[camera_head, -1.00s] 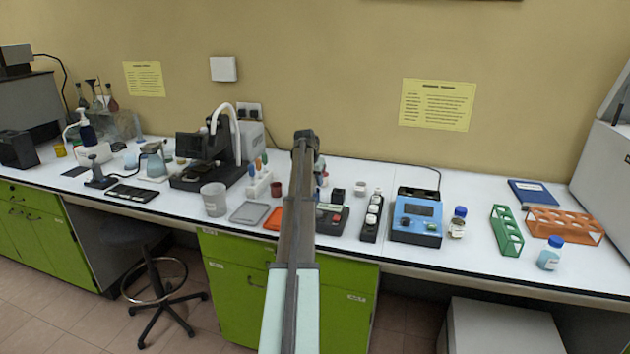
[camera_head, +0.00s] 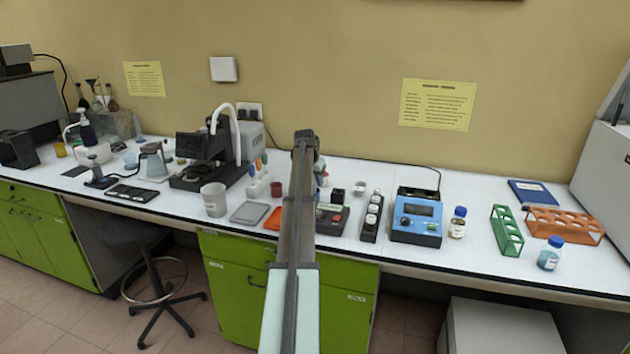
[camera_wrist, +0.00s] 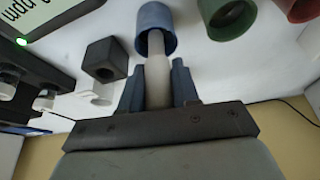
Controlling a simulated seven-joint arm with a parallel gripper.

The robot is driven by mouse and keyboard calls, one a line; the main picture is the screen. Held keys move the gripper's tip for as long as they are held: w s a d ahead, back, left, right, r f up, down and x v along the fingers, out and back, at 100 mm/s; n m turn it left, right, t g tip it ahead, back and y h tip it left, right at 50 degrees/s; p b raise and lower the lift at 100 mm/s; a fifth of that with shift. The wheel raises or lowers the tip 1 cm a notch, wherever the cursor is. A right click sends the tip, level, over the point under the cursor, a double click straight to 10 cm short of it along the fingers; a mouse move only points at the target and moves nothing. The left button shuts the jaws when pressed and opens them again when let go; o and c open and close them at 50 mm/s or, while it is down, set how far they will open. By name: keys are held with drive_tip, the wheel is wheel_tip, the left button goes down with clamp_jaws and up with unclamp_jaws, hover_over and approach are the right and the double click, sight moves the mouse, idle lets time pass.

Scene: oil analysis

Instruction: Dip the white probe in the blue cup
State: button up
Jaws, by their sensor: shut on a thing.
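In the wrist view the blue cup (camera_wrist: 152,14) is at the top middle, its mouth facing my gripper (camera_wrist: 157,77). My gripper's two blue-grey fingers are shut on the white probe (camera_wrist: 157,82), which lies between them and points at the cup. The probe's far end shows within the outline of the cup's mouth, with the rim around it. How deep it sits, and whether it touches the wall, I cannot tell. In the head view my arm hides the blue cup, the probe and the fingers.
In the wrist view a green cup (camera_wrist: 228,18) and a red cup (camera_wrist: 297,8) stand to the right of the blue cup. A dark block with a round hole (camera_wrist: 105,60) is to the left. In the head view a blue instrument (camera_head: 416,218) stands right of my arm.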

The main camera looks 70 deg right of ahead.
drive_tip(key=shift+r, duration=0.15)
drive_tip(key=shift+r, duration=3.8)
drive_tip(key=shift+a, duration=0.1)
